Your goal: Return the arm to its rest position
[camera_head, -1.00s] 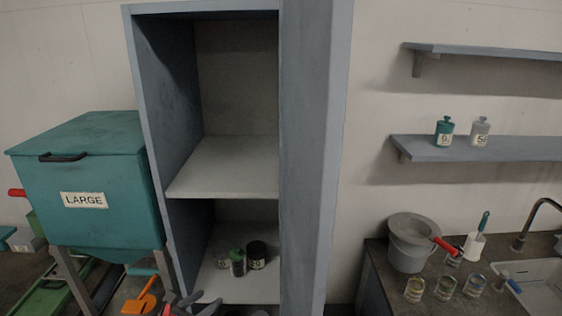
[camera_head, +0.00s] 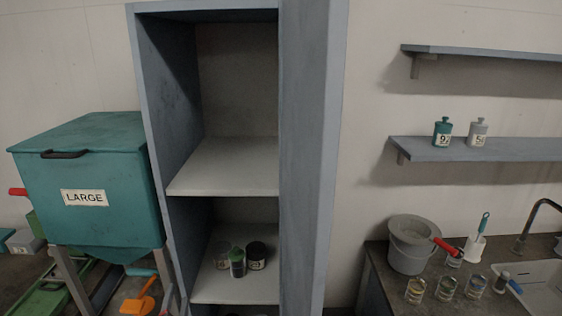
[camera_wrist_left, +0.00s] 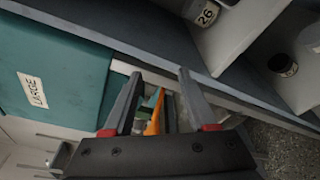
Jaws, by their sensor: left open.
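My left gripper (camera_wrist_left: 157,80) shows in the left wrist view with its two grey fingers apart and nothing between them. It is near the front of the grey cabinet and the teal bin, tilted in the picture. In the head view I cannot make it out clearly; at most a bit of it shows at the bottom edge. My right gripper is in neither view.
The teal bin marked LARGE (camera_head: 85,198) stands left of the grey cabinet (camera_head: 312,160). Small jars (camera_head: 256,256) sit on its lower shelf. An orange scoop (camera_head: 138,300) lies low by the bin. A bucket (camera_head: 408,245) and several glass jars stand on the counter at right.

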